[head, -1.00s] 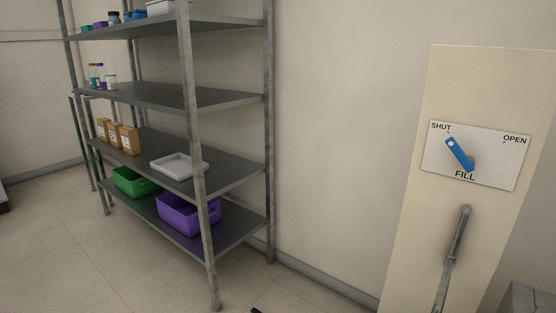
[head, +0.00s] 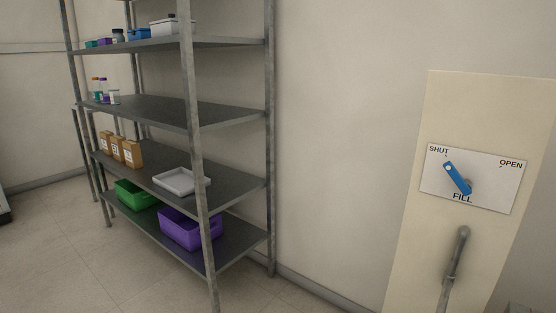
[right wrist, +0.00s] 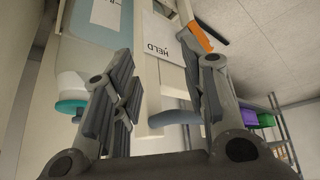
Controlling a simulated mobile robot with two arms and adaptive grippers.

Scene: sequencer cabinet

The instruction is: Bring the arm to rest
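My right gripper (right wrist: 160,90) shows in the right wrist view with its two dark fingers spread apart. Nothing is gripped between them. Behind the fingers are a pale cabinet front and a white card reading HELD (right wrist: 168,45). Neither arm shows in the head view, and my left gripper is not in view. In the head view, a blue lever (head: 457,178) sits on a white FILL plate (head: 490,190), its free end towards SHUT. The plate is on a cream panel (head: 470,105) at the right.
A grey metal shelf rack (head: 230,116) stands at the left, holding a purple bin (head: 190,228), a green bin (head: 135,194), a white tray (head: 180,182) and brown boxes. A grey pipe (head: 455,262) runs below the plate. An orange piece (right wrist: 200,37) is near the right finger.

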